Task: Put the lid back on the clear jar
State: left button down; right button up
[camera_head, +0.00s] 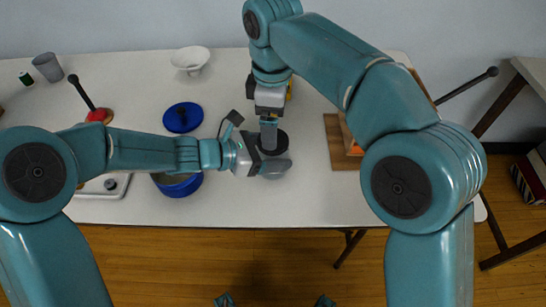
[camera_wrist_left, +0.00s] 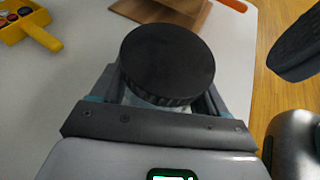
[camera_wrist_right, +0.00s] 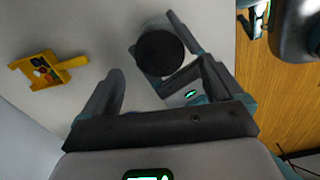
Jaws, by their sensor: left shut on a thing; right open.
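The clear jar (camera_wrist_left: 150,100) stands between the fingers of my left gripper (camera_wrist_left: 158,88), which is shut on it; only a strip of its side shows. The round black lid (camera_wrist_left: 168,60) lies flat on top of the jar. It also shows in the head view (camera_head: 272,143) and the right wrist view (camera_wrist_right: 160,53). I cannot tell whether the lid is fastened. My right gripper (camera_wrist_right: 160,72) is open and empty, above the jar, with the lid showing beyond and between its fingers. In the head view my right arm partly covers the jar and lid.
A yellow scoop-like tray (camera_wrist_right: 45,72) with small round pieces lies near the jar. A blue pot (camera_head: 178,186), a blue lid (camera_head: 183,117) and a white bowl (camera_head: 190,60) stand to the left. A brown board (camera_head: 338,140) lies at right. The table front is clear.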

aim_at(273, 156)
jog(key=n, duration=0.3)
jog(key=shift+s+d+r, duration=0.15)
jog(key=shift+r, duration=0.05)
jog(key=n, duration=0.2)
jog(key=r+n, duration=0.1)
jog(key=n, duration=0.1)
jog(key=shift+d+r, duration=0.15)
jog(key=r+n, duration=0.1)
jog(key=n, duration=0.2)
jog(key=shift+r, duration=0.1)
jog(key=shift+r+n, duration=0.3)
jog(key=shift+w+a+r, duration=0.1)
jog(key=shift+w+a, duration=0.1)
jog(key=shift+a, duration=0.15)
jog(key=shift+f, duration=4.05)
